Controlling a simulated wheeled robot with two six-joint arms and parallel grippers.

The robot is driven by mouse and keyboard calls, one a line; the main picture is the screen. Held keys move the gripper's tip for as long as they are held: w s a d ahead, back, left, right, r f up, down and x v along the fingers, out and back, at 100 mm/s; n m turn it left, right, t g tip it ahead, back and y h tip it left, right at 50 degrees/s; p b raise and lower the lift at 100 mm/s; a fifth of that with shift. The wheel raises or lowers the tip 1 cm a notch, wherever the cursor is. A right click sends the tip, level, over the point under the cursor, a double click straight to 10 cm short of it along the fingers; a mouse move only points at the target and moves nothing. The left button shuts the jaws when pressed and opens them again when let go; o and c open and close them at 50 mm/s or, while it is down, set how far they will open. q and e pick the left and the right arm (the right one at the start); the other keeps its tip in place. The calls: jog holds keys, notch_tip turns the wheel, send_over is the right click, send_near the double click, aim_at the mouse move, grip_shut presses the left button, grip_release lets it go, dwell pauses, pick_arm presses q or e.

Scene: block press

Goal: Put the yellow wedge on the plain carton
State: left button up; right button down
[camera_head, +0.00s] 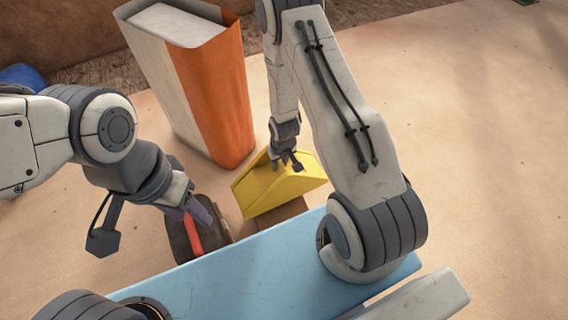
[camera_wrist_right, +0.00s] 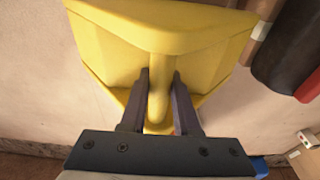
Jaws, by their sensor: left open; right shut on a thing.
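The yellow wedge (camera_head: 278,187) is in the middle of the head view and fills the top of the right wrist view (camera_wrist_right: 110,55). My right gripper (camera_head: 287,163) is shut on its raised middle rib, with one finger on each side in the right wrist view (camera_wrist_right: 161,88). A plain brown carton (camera_head: 282,214) shows just below the wedge, mostly hidden by it. I cannot tell whether the two touch. My left gripper (camera_head: 197,217) is open at a dark brown block with a red band (camera_head: 183,244), left of the carton.
A tall orange and white box (camera_head: 212,100) stands behind the wedge. A light blue beam (camera_head: 250,275) crosses the front, with a pale bar (camera_head: 425,296) beside it. A blue object (camera_head: 22,76) is at the far left. The tan surface at right is clear.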

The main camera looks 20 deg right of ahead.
aim_at(280, 174)
jog(key=shift+f+b, duration=0.65)
jog(key=shift+f, duration=1.2)
jog(key=c, duration=0.6)
grip_release()
jog(key=shift+c, duration=0.2)
